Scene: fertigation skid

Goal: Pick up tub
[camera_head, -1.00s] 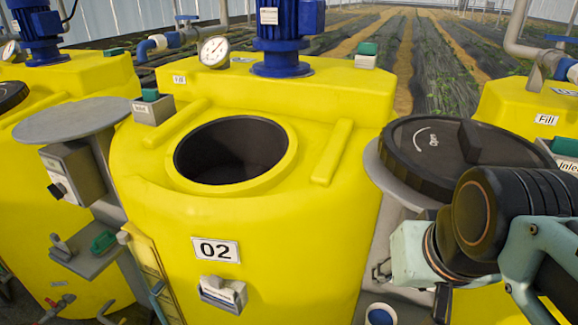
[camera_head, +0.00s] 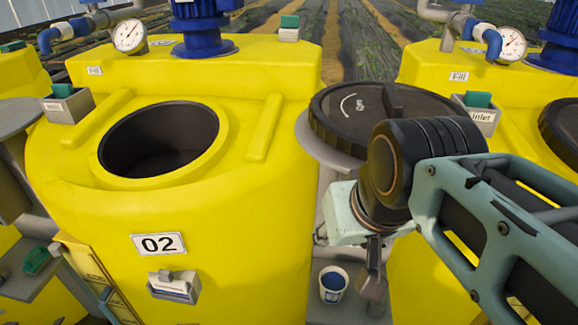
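A small white tub (camera_head: 332,292) with blue at its top stands on a grey surface (camera_head: 345,313) between two yellow tanks, low in the head view. I cannot tell whether the blue is a lid or the contents. My gripper (camera_head: 373,290) points down just to the right of the tub and looks apart from it. It is small and partly hidden by my wrist, so its opening cannot be made out.
Yellow tank 02 (camera_head: 240,235) has an open round mouth (camera_head: 160,140). A large black lid (camera_head: 345,115) rests on a grey round plate (camera_head: 312,145) behind my wrist. Another yellow tank (camera_head: 440,75) stands close on the right.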

